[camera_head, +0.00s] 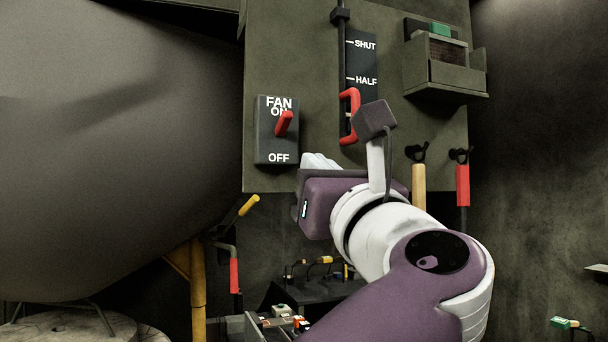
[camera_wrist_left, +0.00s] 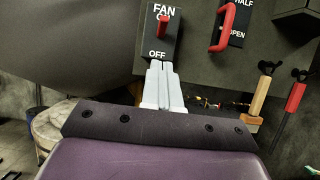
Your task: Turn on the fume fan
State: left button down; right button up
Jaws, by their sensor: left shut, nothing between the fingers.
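The fan switch (camera_head: 264,146) is a dark plate marked FAN, ON and OFF on a grey-green panel. Its red lever (camera_head: 284,123) is at the upper part, by the ON mark. In the left wrist view the lever (camera_wrist_left: 163,25) also stands near the ON end, partly covering the lettering. My left gripper (camera_head: 318,160) is just below and right of the switch plate. In the left wrist view its pale fingers (camera_wrist_left: 160,68) are together and empty, with their tips just below OFF. I cannot tell if they touch the plate. My right gripper is not in view.
A red slide handle (camera_head: 349,117) beside a SHUT/HALF scale (camera_head: 362,65) is close to my left wrist. A small box (camera_head: 445,72) is mounted at the upper right. Tools with wooden (camera_head: 419,186) and red (camera_head: 463,185) handles hang below. A large grey rounded body (camera_head: 110,150) fills the left.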

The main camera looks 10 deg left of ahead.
pick_arm(q)
jog(key=v, duration=0.3)
jog(key=shift+s+d+b, duration=0.25)
jog(key=shift+s+b, duration=0.05)
jog(key=shift+r, duration=0.1)
